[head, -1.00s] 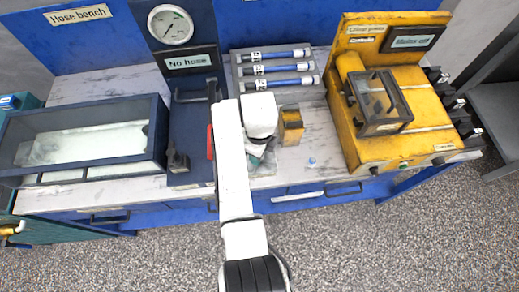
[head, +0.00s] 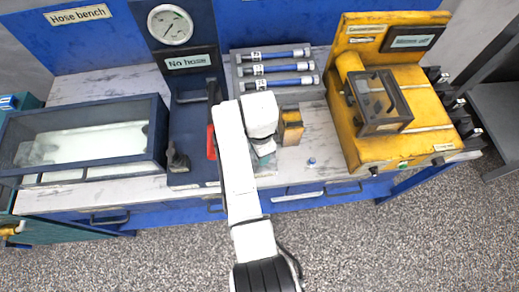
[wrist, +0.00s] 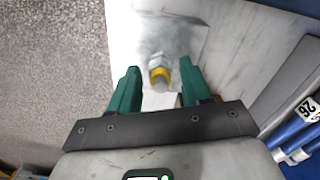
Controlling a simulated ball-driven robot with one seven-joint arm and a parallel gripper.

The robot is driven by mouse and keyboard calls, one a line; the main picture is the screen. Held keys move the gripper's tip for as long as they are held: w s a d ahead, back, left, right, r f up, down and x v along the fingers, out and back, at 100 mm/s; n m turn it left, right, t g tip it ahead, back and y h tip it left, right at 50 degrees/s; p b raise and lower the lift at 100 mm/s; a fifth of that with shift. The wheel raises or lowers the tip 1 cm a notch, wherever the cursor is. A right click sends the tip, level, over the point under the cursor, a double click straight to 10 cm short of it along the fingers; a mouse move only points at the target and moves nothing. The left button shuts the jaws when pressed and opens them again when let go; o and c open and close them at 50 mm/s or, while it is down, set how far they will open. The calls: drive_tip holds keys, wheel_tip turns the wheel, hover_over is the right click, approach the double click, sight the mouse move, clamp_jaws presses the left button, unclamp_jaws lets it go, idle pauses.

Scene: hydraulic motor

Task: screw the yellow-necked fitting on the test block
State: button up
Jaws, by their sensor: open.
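The yellow-necked fitting (wrist: 160,73) shows in the wrist view, with a silver hex part and a yellow band. It is in front of a pale metal block or plate (wrist: 190,38), perhaps the test block; I cannot tell how it is seated. My gripper (wrist: 156,82) is open, its green fingers on either side of the fitting with gaps showing. In the head view my gripper (head: 263,150) is low over the bench front, and my white arm hides the fitting.
A dark stand with a gauge (head: 170,25) and a "No hose" sign is left of my arm. Blue hoses (head: 277,68) lie behind. A small yellow-black block (head: 291,128) and a yellow crimp press (head: 400,140) are right. A small blue piece (head: 311,161) lies on clear bench.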

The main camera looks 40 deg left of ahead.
idle(0.3)
drive_tip(key=n, duration=0.4)
drive_tip(key=shift+n, duration=0.4)
drive_tip(key=n, duration=0.4)
drive_tip(key=shift+n, duration=0.3)
clamp_jaws()
drive_tip(key=m, duration=0.4)
drive_tip(key=shift+a, duration=0.1)
drive_tip(key=shift+m, duration=0.9)
